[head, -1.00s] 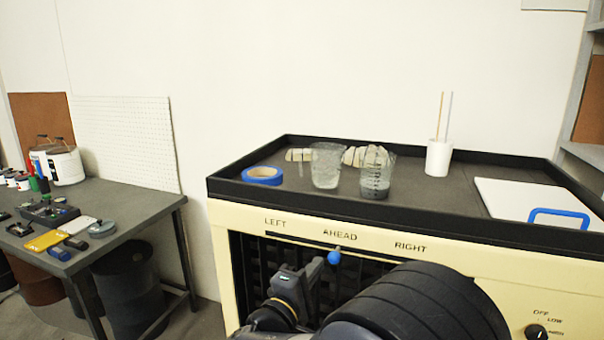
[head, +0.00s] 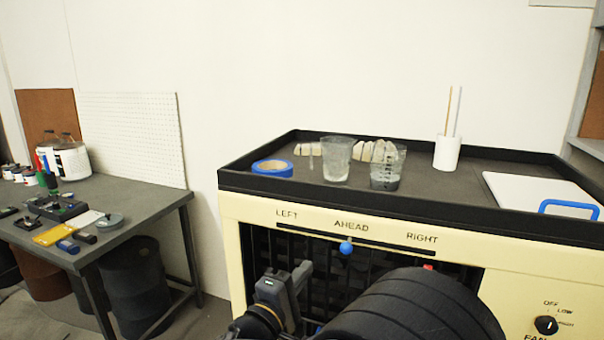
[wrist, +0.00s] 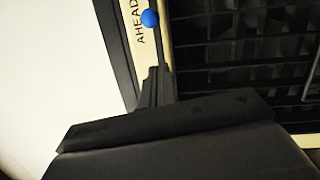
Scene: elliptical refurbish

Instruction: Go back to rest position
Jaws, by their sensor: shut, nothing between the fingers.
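My gripper (wrist: 155,92) is shut and empty. In the wrist view its narrow dark fingers point toward the blue ball knob (wrist: 150,18), with a gap between them. In the head view my arm is low in front of the cream cabinet (head: 500,270), and the fingertips are hard to make out there. The blue knob (head: 346,248) sits on the cabinet's slot under the word AHEAD, between LEFT and RIGHT. Part of the dark grille is hidden behind my arm.
The cabinet's black-rimmed tray (head: 400,209) holds blue tape (head: 272,168), two clear cups (head: 338,160), a white holder with sticks (head: 446,153) and a white panel with a blue handle (head: 570,207). A workbench (head: 130,195) with tools stands left, with a floor gap between.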

